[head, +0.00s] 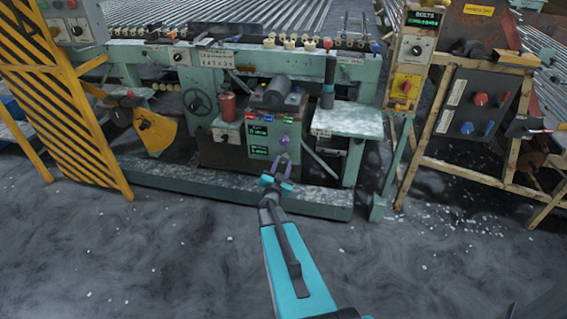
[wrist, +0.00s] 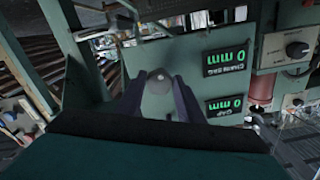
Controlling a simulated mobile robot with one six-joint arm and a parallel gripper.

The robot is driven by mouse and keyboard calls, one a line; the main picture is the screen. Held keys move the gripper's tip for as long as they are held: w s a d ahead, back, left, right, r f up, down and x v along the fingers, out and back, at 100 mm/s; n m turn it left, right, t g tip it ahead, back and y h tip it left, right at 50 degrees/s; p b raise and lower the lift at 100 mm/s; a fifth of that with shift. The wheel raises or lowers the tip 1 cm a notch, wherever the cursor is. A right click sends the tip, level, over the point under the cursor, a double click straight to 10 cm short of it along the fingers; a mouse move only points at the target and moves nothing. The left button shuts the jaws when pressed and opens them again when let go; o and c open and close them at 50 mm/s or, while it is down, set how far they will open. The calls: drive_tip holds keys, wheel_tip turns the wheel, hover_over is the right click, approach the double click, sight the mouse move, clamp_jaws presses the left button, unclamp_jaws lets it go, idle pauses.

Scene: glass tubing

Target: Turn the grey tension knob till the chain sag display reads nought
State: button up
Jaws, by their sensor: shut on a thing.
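The grey tension knob (wrist: 157,78) sits on the green panel (wrist: 185,58), between the fingers of my gripper (wrist: 158,95) in the wrist view. The fingers are shut on it. In the head view my gripper (head: 281,162) reaches to the front of the green control box, and its fingers mostly hide the knob (head: 284,141). The chain sag display (wrist: 227,60) shows upside down in the wrist view and reads 0 mm. The gap display (wrist: 226,106) beside it also reads 0 mm.
A red cylinder (head: 228,106) and a handwheel (head: 197,101) are left of the control box. A pale side table (head: 355,119) is to its right. A yellow-black striped guard (head: 62,100) stands far left. The floor in front is mostly clear, with scattered fragments.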

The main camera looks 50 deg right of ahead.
drive_tip(key=shift+w+a+f, duration=0.1)
drive_tip(key=shift+w+a, duration=0.15)
drive_tip(key=o, duration=0.9)
drive_tip(key=shift+o, duration=0.6)
drive_tip(key=shift+s+d, duration=0.15)
drive_tip(key=v, duration=1.4)
